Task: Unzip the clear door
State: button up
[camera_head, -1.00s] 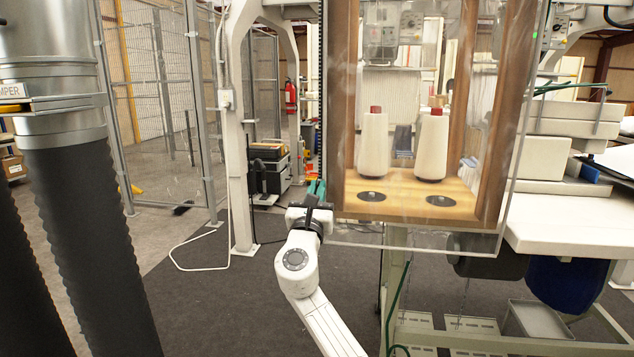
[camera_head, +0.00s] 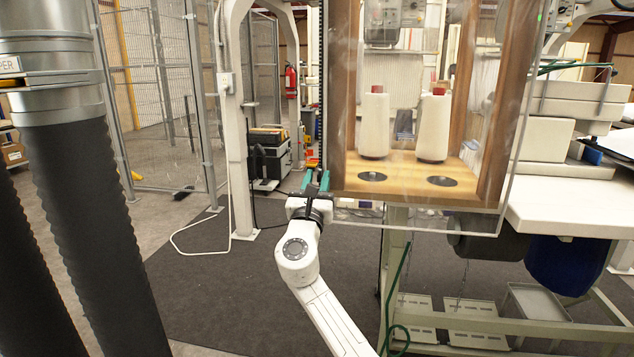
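The clear door (camera_head: 405,207) is a transparent panel in front of a wooden-framed cabinet (camera_head: 486,190). A dark zipper-like strip (camera_head: 320,90) runs down its left edge. My gripper (camera_head: 316,179) is at the lower left corner of the door, at the bottom end of this strip. Its two teal fingertips point up and show a gap between them. I cannot tell whether a zipper pull sits between or behind the fingers.
Two white thread cones (camera_head: 374,125) stand inside the cabinet behind the door. A white table (camera_head: 560,215) is at the right. Large black ribbed hoses (camera_head: 85,220) stand at the left. A white post (camera_head: 240,130) rises left of the door. Dark floor matting lies around my arm.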

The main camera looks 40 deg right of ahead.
jog(key=p+v, duration=0.1)
jog(key=v, duration=0.9)
jog(key=shift+s+a+f, duration=0.2)
jog(key=shift+s+a, duration=0.05)
jog(key=shift+a, duration=0.05)
